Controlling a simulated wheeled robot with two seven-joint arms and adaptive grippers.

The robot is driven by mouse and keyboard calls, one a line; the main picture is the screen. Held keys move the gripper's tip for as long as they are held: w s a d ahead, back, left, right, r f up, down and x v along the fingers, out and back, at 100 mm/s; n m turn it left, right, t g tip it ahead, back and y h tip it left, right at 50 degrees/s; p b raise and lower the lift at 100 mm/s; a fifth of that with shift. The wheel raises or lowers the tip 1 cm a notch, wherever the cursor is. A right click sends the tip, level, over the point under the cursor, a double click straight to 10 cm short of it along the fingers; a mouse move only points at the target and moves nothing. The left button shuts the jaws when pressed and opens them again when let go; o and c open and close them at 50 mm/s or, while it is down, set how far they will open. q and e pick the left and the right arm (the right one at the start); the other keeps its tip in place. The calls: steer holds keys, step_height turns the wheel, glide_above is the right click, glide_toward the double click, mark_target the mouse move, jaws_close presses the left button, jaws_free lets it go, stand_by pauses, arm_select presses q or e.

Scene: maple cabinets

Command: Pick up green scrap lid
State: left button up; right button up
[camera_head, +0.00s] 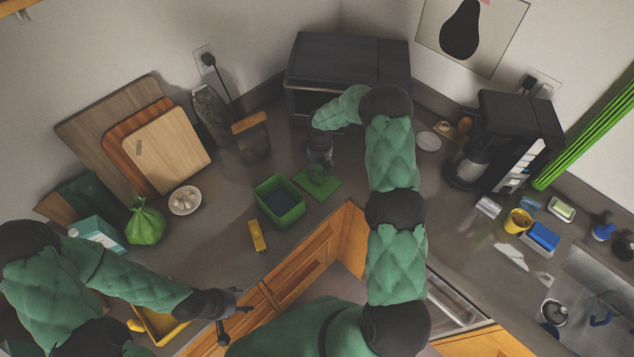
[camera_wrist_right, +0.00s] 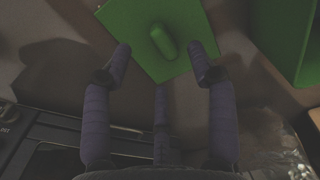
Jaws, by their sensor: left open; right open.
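The green scrap lid (camera_head: 326,190) is a flat green square with a handle, lying on the grey counter in front of the toaster oven. In the right wrist view the lid (camera_wrist_right: 135,40) shows its rounded handle (camera_wrist_right: 163,42) near the middle. My right gripper (camera_head: 319,160) is above the lid's far side. In the right wrist view its fingers (camera_wrist_right: 160,52) are spread wide, with the handle between and beyond the fingertips; contact cannot be told. My left gripper (camera_head: 238,304) is open and empty at the counter's front edge, far from the lid.
An open green bin (camera_head: 296,213) stands just left of the lid. A black toaster oven (camera_head: 335,62) is behind. A yellow object (camera_head: 257,236), a bowl of garlic (camera_head: 185,200) and a green bag (camera_head: 146,222) lie further left. A coffee maker (camera_head: 515,120) stands right.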

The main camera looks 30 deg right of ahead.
mark_target(318, 175)
steer(key=shift+w+f, duration=0.2)
steer(key=shift+f, duration=0.5)
steer(key=f, duration=0.1)
steer(key=f+b, duration=0.1)
steer(key=f, duration=0.2)
steer(key=shift+w+d+f, duration=0.1)
steer(key=shift+w+f, duration=0.1)
steer(key=shift+w, duration=0.1)
steer(key=shift+s, duration=0.1)
jaws_close()
